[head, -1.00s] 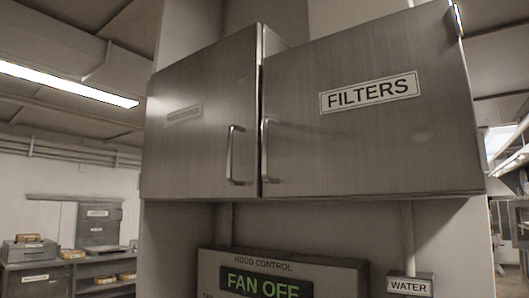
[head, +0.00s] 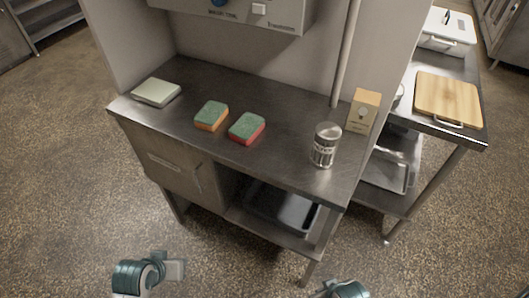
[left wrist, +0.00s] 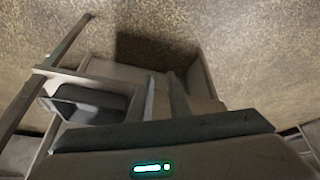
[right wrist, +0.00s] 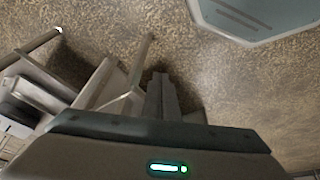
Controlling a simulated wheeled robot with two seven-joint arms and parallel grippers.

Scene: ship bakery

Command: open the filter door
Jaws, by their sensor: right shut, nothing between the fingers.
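The filter door is out of every view now; the head view looks down at a steel counter (head: 270,115) instead. My left gripper (head: 175,270) is low at the bottom left of the head view, in front of the counter and apart from it. In the left wrist view its fingers (left wrist: 163,95) stand a little apart with nothing seen held. My right arm only just shows at the bottom edge of the head view. In the right wrist view my right gripper (right wrist: 160,90) is shut and empty above the floor.
A cutting board (head: 448,99) lies on a side table at right. The speckled floor in front is clear.

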